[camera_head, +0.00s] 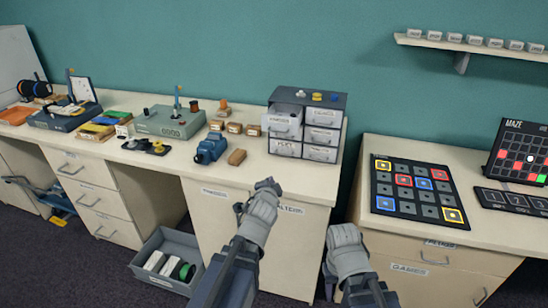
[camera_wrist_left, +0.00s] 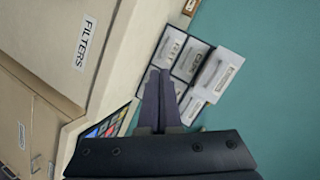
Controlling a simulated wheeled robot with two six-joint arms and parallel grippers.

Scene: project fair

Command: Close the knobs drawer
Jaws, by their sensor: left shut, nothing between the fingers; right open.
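A small grey drawer cabinet (camera_head: 340,103) with a dark top stands on the left counter against the wall. Its upper left drawer (camera_head: 283,124) sticks out from the front; the other drawers look shut. The small labels are too blurred to tell which reads knobs. My left gripper (camera_head: 268,184) is shut and empty, in front of and below the cabinet, apart from it. In the left wrist view its fingers (camera_wrist_left: 160,73) show before the drawer fronts (camera_wrist_left: 215,74). My right gripper (camera_head: 345,238) is open and lower right, by the gap between the counters; its fingertips are hard to see.
A grey bin (camera_head: 167,262) is on the floor. The right counter holds a tile board (camera_head: 413,190).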

